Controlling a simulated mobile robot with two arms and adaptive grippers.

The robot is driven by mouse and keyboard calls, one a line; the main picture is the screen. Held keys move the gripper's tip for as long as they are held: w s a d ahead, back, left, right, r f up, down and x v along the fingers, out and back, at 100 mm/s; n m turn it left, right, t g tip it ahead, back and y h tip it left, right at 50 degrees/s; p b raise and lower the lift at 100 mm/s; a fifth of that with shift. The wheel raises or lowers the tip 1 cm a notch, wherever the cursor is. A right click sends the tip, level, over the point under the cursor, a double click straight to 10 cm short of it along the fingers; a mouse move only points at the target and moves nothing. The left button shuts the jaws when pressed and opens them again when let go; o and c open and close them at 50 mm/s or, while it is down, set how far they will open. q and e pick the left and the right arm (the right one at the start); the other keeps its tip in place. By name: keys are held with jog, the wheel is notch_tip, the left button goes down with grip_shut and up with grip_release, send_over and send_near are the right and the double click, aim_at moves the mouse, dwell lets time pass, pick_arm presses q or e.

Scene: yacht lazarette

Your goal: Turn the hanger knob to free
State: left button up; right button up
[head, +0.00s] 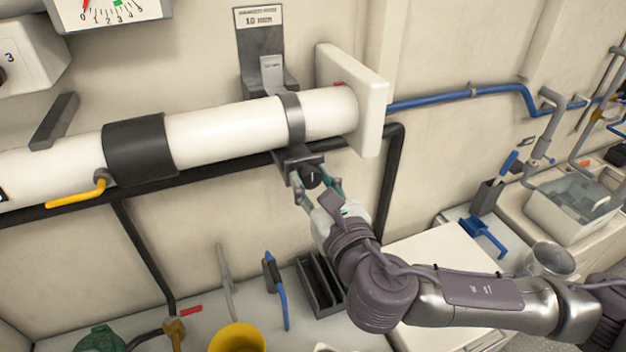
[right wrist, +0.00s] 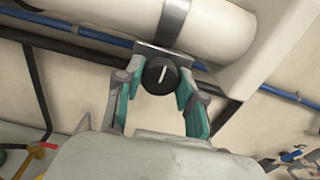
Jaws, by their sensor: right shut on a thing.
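The hanger knob (right wrist: 161,75) is a round black knob with a white pointer line, below the metal strap around the white pipe. In the right wrist view its line stands near upright, leaning slightly right at the top. In the head view the knob (head: 311,177) shows dark under its bracket (head: 297,157). My right gripper (head: 314,181) has its teal-padded fingers on either side of the knob and is shut on it. The fingers (right wrist: 160,85) also show in the right wrist view. Any markings around the knob are not readable. My left gripper is not in view.
The white pipe (head: 225,130) runs along the wall above, ending at a white plate (head: 352,95). A black pipe (head: 392,185) drops down right of the knob. A yellow cup (head: 237,338) and a dark open box (head: 318,285) sit on the bench below.

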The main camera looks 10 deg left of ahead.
jog(key=shift+f, duration=0.25)
jog(key=o, duration=1.1)
jog(key=shift+o, duration=0.2)
jog(key=shift+r, duration=0.15)
jog(key=shift+s+d, duration=0.1)
jog(key=v, duration=0.7)
jog(key=shift+s, duration=0.1)
